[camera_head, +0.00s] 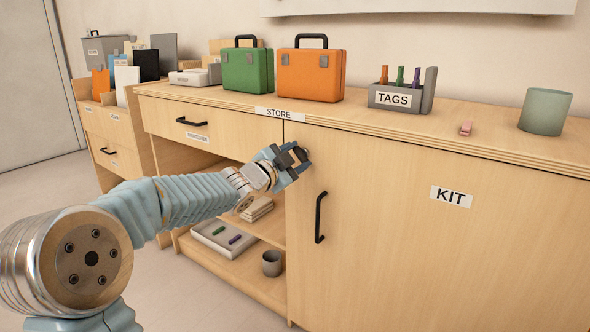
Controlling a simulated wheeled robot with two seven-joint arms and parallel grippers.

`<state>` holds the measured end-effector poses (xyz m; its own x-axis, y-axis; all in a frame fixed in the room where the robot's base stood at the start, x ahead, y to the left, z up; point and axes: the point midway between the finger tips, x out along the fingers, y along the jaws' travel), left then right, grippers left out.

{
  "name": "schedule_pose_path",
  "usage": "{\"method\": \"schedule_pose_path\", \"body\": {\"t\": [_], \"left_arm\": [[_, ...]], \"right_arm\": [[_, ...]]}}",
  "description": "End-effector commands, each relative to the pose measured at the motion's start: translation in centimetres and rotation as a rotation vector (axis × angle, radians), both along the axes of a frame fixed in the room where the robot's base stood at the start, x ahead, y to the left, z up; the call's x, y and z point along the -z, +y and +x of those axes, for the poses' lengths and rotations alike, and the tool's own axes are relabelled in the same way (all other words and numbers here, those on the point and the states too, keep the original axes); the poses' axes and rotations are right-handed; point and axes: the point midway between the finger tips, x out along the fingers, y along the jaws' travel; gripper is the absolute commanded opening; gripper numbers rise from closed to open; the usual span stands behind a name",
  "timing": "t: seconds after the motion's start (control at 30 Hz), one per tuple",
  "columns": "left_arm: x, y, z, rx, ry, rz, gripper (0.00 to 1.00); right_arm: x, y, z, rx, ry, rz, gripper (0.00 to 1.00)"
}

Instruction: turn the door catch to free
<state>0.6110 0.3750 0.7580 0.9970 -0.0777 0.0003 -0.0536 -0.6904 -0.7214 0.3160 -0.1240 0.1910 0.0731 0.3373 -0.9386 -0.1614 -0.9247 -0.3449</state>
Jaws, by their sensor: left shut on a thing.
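The cabinet door (400,230) carries a KIT label (451,196) and a black vertical handle (320,218). The door looks shut. My left gripper (299,157) is at the door's upper left edge, above the handle. It is shut on a small dark piece there, which I take to be the door catch (302,154). The fingers hide most of the catch, so its angle cannot be told. My right gripper is not in view.
A green case (247,70), an orange case (311,74) and a TAGS holder (394,98) stand on the countertop, with a green cup (545,112) at right. Left of the door, open shelves hold a tray (223,238) and a grey mug (272,263).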

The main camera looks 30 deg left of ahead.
Motion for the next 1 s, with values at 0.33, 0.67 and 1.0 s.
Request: {"method": "schedule_pose_path", "body": {"t": [0.33, 0.67, 1.0], "left_arm": [[0.5, -0.1, 0.0, 0.001, -0.026, 0.327, 0.21], [0.5, -0.2, 0.0, 0.001, -0.046, 0.594, 0.21], [0.4, -0.2, 0.0, 0.002, -0.057, 0.746, 0.21]], "right_arm": [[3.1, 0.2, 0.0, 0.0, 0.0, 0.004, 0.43], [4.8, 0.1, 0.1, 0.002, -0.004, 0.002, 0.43], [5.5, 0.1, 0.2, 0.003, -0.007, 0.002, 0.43]]}}
